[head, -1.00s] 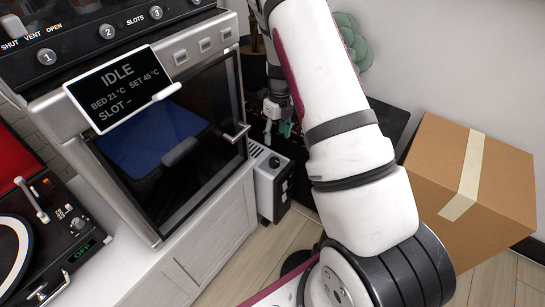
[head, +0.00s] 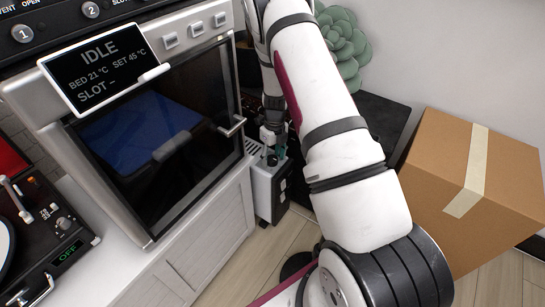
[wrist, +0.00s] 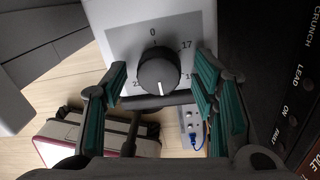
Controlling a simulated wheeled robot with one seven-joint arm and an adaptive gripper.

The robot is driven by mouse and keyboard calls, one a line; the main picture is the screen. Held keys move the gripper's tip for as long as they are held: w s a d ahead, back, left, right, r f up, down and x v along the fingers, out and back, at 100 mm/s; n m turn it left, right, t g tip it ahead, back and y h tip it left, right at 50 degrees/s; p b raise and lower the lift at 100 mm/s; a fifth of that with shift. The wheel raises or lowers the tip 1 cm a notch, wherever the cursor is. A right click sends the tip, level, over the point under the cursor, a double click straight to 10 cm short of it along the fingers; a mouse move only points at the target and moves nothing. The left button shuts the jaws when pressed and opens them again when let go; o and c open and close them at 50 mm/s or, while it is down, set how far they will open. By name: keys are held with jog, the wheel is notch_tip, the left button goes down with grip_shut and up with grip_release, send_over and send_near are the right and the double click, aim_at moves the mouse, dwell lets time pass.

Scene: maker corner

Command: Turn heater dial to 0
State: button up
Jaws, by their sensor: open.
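The heater (head: 267,188) is a white box beside the cabinet, with its dial (head: 273,159) partly hidden by my gripper (head: 272,140) in the head view. In the wrist view the black round dial (wrist: 158,74) sits on a grey scale plate (wrist: 190,45) with a 0 at the top and 17 and 19 down the right side. Its white pointer line faces the bottom of the picture, opposite the 0. My gripper (wrist: 161,80) is open, its green-padded fingers to the left and right of the dial, with visible gaps on both sides.
A glass-fronted machine (head: 160,130) reading IDLE stands on the white cabinet (head: 200,235), left of the heater. A cardboard box (head: 470,190) stands at the right, with a plant (head: 343,45) behind. Bare wooden floor (head: 290,235) shows in front of the heater.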

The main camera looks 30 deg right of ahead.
jog(key=shift+c, duration=0.4)
jog(key=c, duration=1.1)
